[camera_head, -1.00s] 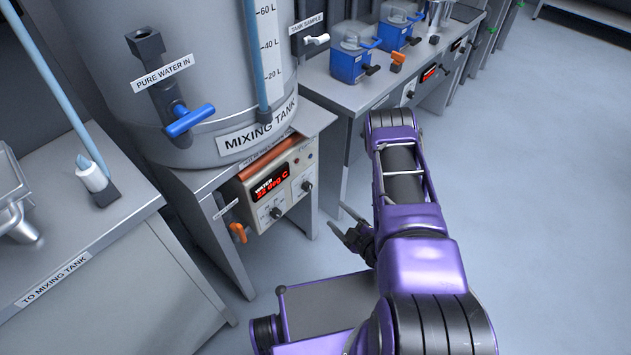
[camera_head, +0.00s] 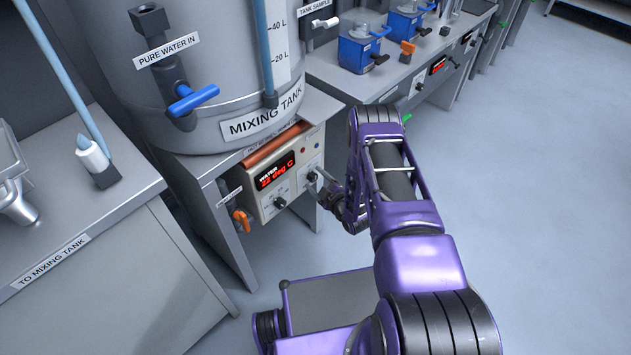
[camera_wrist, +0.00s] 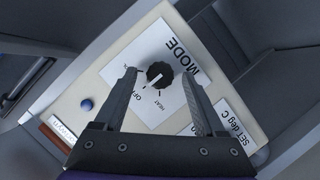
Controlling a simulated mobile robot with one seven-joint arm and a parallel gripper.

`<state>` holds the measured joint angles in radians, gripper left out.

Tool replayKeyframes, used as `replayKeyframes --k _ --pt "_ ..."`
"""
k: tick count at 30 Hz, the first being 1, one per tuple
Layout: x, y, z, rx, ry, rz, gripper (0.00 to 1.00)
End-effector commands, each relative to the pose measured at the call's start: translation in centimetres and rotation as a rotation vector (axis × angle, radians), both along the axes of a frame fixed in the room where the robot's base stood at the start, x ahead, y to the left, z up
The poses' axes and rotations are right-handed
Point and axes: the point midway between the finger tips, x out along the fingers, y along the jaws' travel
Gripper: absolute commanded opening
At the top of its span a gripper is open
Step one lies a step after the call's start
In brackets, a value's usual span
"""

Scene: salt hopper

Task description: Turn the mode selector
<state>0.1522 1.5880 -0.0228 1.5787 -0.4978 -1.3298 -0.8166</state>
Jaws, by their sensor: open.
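The mode selector (camera_wrist: 159,74) is a round black knob with a pale pointer line, on a white label printed MODE, with OFF and HEAT beside the knob. It sits on the cream control panel (camera_wrist: 105,75) in the wrist view. In the head view the panel (camera_head: 268,207) is under the mixing tank, with a red display. My gripper (camera_wrist: 160,78) is open, its two fingers on either side of the knob in the picture, with gaps between. I cannot tell how far the fingertips are from the panel. In the head view my gripper (camera_head: 320,183) is at the panel's right side.
The second black knob (camera_head: 279,202) is left on the panel. A blue button (camera_wrist: 87,104) sits near the selector. An orange-handled valve (camera_head: 241,219) is at the panel's left. The mixing tank (camera_head: 210,105) stands above. Open floor (camera_head: 520,200) lies to the right.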

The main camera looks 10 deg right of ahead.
Motion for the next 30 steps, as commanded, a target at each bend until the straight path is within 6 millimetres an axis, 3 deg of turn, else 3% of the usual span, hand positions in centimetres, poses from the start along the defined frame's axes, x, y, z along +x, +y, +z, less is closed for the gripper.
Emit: replayKeyframes --k 10,22,30 --pt "0.38 0.16 -0.11 0.001 0.000 0.000 0.72" --pt "0.37 0.14 -0.10 0.000 0.000 0.000 0.00" --pt "0.38 0.11 -0.09 0.009 0.007 0.001 0.00"
